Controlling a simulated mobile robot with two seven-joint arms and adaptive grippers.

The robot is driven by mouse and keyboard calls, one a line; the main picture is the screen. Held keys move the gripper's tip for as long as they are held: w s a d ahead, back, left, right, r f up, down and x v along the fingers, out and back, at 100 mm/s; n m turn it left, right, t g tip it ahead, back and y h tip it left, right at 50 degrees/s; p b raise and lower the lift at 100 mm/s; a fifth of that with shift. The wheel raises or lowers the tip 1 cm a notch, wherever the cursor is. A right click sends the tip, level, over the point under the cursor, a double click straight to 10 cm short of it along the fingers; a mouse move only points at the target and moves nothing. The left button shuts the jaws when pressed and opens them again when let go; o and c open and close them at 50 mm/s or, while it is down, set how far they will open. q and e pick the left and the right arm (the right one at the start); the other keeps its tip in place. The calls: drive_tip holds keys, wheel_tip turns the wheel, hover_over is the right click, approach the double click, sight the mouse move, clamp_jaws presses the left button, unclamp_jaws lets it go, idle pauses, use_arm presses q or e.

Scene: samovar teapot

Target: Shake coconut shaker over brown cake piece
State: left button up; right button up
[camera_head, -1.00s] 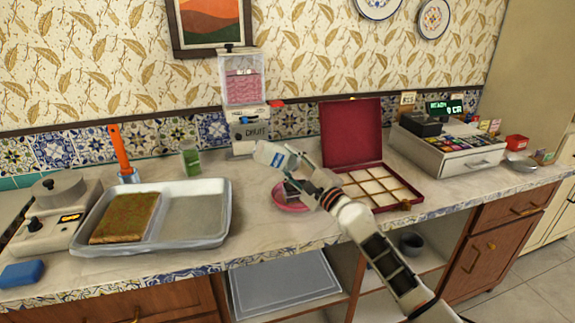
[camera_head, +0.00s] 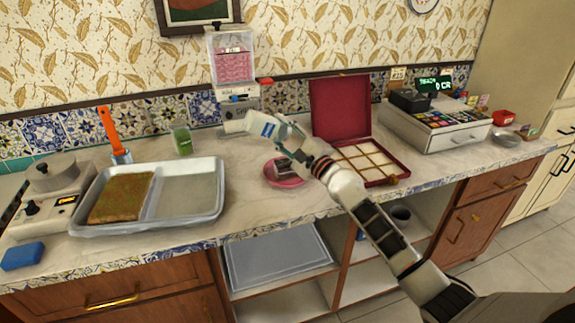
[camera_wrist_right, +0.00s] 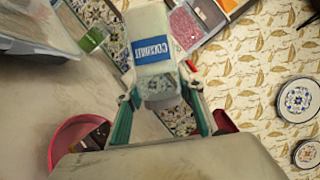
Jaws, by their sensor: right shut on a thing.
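The coconut shaker (camera_head: 260,125) is a white container with a blue label. My right gripper (camera_head: 284,138) is shut on it and holds it tilted above the counter, behind and left of the pink plate (camera_head: 291,183). In the right wrist view the shaker (camera_wrist_right: 147,25) sits between the fingers, its label reading COCONUT. A dark brown piece (camera_wrist_right: 95,138), seemingly the brown cake piece, lies on the pink plate in that view, partly hidden by my gripper body. My left gripper is in neither view.
A grey tray (camera_head: 190,222) with a brown-green slab (camera_head: 121,197) stands left. A green glass (camera_head: 181,140) and a pink-filled dispenser (camera_head: 232,65) stand behind. An open red box (camera_head: 340,108) is right of the plate. Counter between tray and plate is clear.

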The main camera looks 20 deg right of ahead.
drive_tip(key=shift+f, duration=0.15)
wheel_tip(320, 180, down, 3)
drive_tip(key=shift+r+b, duration=0.1)
drive_tip(key=shift+b, duration=1.1)
drive_tip(key=shift+r, duration=0.3)
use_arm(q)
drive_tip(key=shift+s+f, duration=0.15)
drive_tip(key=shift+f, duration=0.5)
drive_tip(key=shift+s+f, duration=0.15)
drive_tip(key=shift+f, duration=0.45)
